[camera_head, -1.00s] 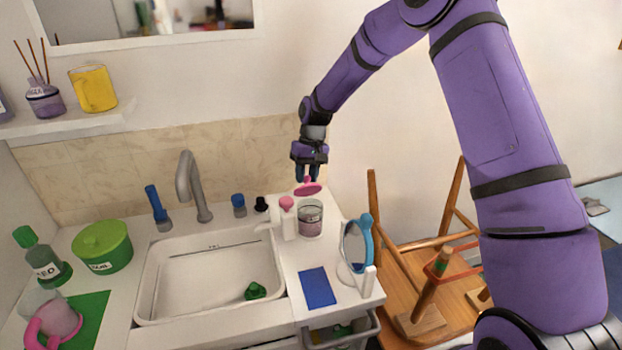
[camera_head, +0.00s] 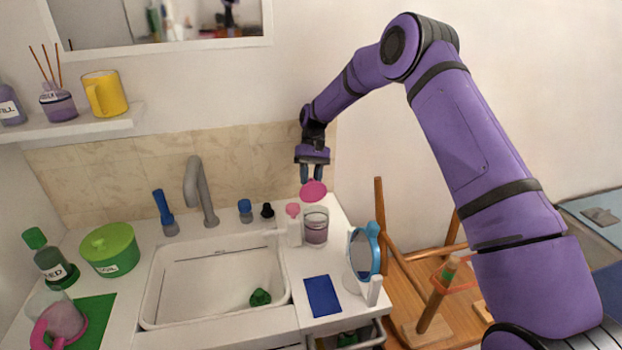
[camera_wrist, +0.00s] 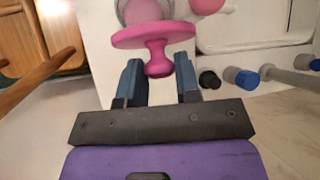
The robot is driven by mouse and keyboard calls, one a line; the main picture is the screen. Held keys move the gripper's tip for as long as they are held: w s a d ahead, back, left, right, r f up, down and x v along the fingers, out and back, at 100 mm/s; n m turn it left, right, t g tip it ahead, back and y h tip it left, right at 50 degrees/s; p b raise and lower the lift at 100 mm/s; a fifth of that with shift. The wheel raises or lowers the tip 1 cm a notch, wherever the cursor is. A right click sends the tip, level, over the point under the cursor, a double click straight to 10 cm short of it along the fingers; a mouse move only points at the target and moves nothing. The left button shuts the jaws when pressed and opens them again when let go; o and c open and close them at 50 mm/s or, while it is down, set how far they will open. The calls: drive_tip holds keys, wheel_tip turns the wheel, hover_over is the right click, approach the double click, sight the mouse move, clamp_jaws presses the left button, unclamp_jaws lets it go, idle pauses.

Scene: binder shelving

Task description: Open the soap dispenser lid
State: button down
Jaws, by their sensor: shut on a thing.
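My gripper (camera_head: 312,178) points down over the counter and is shut on the knob of a round pink lid (camera_head: 314,192). The lid is tilted and held above an open glass jar (camera_head: 316,232) with purple-pink contents, apart from its rim. In the wrist view the lid (camera_wrist: 154,36) shows its knob between the two blue-grey fingertips (camera_wrist: 158,74), and the jar is partly hidden behind it. A white pump bottle with a pink top (camera_head: 293,226) stands just left of the jar. I cannot tell which of the two is the soap dispenser.
The sink (camera_head: 215,280) with its grey faucet (camera_head: 203,190) lies left of the jar. A blue-framed mirror (camera_head: 363,252) and a blue cloth or pad (camera_head: 322,297) are in front. Blue and black caps stand behind. An upturned wooden stool (camera_head: 440,300) is at the right.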

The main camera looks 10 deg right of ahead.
sight(311, 186)
drive_tip(key=c, duration=0.8)
unclamp_jaws()
drive_tip(key=shift+r, duration=0.15)
drive_tip(key=shift+r, duration=0.3)
drive_tip(key=r, duration=0.2)
drive_tip(key=shift+s+r, duration=0.4)
drive_tip(key=s, duration=0.5)
drive_tip(key=s+r, duration=0.1)
drive_tip(key=s, duration=0.4)
drive_tip(key=s+d, duration=0.1)
drive_tip(key=s, duration=0.4)
drive_tip(key=shift+r, duration=0.15)
